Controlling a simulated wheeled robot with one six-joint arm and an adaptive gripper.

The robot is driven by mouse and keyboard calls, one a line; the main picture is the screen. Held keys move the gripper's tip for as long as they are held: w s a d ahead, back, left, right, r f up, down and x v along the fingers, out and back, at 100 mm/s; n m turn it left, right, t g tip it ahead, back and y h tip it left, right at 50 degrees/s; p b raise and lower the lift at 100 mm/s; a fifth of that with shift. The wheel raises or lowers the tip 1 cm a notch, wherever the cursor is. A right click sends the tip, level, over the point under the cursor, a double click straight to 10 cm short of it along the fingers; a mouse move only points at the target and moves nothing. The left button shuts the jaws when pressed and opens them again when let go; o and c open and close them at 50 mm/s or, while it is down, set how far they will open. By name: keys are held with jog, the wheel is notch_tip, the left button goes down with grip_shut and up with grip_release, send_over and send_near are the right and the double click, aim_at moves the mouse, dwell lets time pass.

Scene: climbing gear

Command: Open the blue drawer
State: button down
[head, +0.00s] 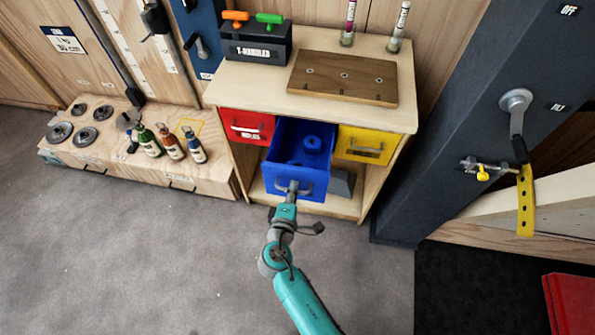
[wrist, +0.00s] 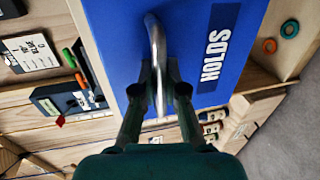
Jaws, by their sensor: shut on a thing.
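The blue drawer (head: 296,180) is pulled out of the wooden cabinet, between the red and yellow drawers.
The red drawer (head: 248,126) and yellow drawer (head: 366,145) look shut. The cabinet top (head: 275,97) holds a T-handle box and a brown board. A low wooden bench (head: 90,155) with bottles stands left. Grey floor (head: 180,250) is clear in front.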

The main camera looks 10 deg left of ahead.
jog(key=f+v, duration=0.1)
jog(key=v, duration=0.6)
jog(key=shift+s+f, duration=0.25)
jog(key=shift+s, duration=0.1)
jog(key=c, duration=1.2)
grip_release()
jog(key=v, duration=0.7)
jog(key=shift+s, duration=0.2)
